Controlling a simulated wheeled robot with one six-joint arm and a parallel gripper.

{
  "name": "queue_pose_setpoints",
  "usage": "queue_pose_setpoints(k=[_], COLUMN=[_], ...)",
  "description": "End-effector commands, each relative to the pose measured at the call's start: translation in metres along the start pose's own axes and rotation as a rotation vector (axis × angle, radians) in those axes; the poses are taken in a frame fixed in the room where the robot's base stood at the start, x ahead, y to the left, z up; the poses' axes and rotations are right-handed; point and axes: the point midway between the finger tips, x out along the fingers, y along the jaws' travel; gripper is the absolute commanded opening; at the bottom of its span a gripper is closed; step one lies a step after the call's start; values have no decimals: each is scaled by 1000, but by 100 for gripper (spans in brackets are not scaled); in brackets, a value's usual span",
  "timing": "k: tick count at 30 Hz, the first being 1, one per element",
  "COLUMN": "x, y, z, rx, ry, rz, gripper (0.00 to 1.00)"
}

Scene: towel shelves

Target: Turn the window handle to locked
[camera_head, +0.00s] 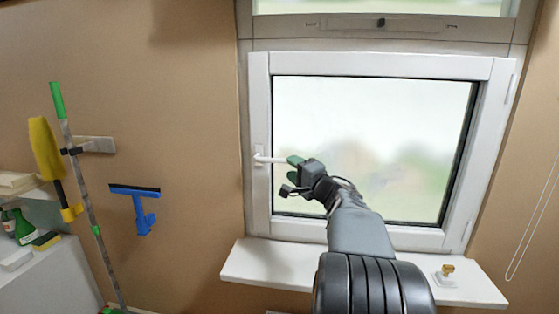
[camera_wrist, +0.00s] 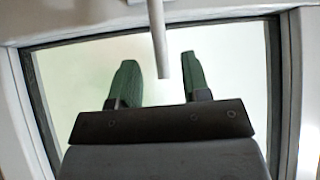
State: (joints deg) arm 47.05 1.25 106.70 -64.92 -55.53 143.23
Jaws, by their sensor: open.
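The white window handle (camera_head: 270,159) sits on the left side of the window frame in the head view. Its lever points right, roughly level, toward the glass. In the wrist view the lever (camera_wrist: 158,40) comes down from the top, its free end between my two green fingers. My gripper (camera_head: 296,160) is open at the lever's free end. In the wrist view my gripper (camera_wrist: 158,82) has a finger on each side of the lever, with a gap on both sides. The window (camera_head: 370,140) looks shut in its white frame.
A white sill (camera_head: 270,262) runs below the window, with a small brass-coloured item (camera_head: 447,271) at its right. A blue squeegee (camera_head: 140,208) hangs on the wall to the left, beside a green-ended pole (camera_head: 85,190) and a yellow duster (camera_head: 45,150). A cord loop (camera_head: 530,235) hangs at right.

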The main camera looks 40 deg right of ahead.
Motion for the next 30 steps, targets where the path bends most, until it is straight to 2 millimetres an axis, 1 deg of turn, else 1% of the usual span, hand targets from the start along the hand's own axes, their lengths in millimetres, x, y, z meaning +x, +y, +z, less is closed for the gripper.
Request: queue_pose_setpoints(k=[1,3,9,15,24,26,30], x=[10,21,44,53,54,54,54], y=[0,-1,-1,0,0,0,0], z=[0,0,0,0,0,0,0], rx=[2,2,0,0,0,0,0], ry=[-3,-1,-1,1,2,2,2], rz=[1,0,0,0,0,0,0], gripper=[43,43,43,43,43,38,25])
